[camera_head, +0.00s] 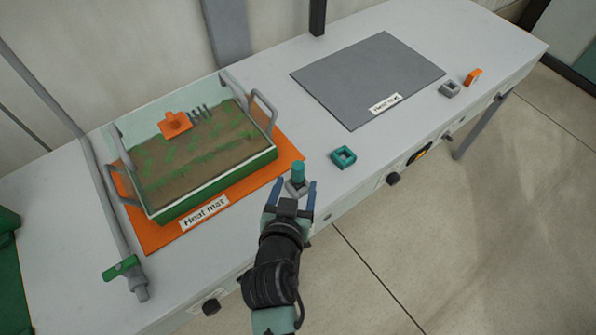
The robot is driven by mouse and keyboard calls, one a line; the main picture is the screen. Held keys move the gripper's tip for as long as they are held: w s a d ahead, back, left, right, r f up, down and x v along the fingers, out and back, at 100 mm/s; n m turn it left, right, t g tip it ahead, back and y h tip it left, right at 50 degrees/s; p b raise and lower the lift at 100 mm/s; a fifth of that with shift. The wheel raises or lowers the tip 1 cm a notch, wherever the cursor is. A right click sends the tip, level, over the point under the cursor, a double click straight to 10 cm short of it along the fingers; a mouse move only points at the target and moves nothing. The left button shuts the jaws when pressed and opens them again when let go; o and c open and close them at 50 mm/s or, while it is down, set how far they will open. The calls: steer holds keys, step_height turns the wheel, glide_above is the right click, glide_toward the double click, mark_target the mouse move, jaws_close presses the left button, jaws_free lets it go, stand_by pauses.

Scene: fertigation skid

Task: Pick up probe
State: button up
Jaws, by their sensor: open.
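A small teal cylinder (298,172), which looks like the probe, stands upright in a grey square holder (297,188) near the front edge of the bench. My gripper (294,189) is open, with its two blue fingers apart on the left and right of the grey holder and the lower part of the cylinder. I cannot tell whether the fingers touch either one. The gripper hides the near side of the holder.
A planted tray (215,201) with raised handles stands on an orange heat mat (152,241) to the left. A teal square holder (343,157) sits to the right. A grey mat (360,75), another grey holder (450,89) and an orange piece (473,77) lie farther right.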

mark_target(297, 172)
steer(key=x, duration=0.3)
steer(key=r+x, duration=0.1)
steer(key=x, duration=0.1)
steer(key=shift+w+a+p, duration=0.15)
steer(key=shift+w+p, duration=0.1)
steer(key=shift+p, duration=0.15)
steer(key=shift+w+f, duration=0.3)
steer(key=shift+w, duration=0.25)
jaws_close()
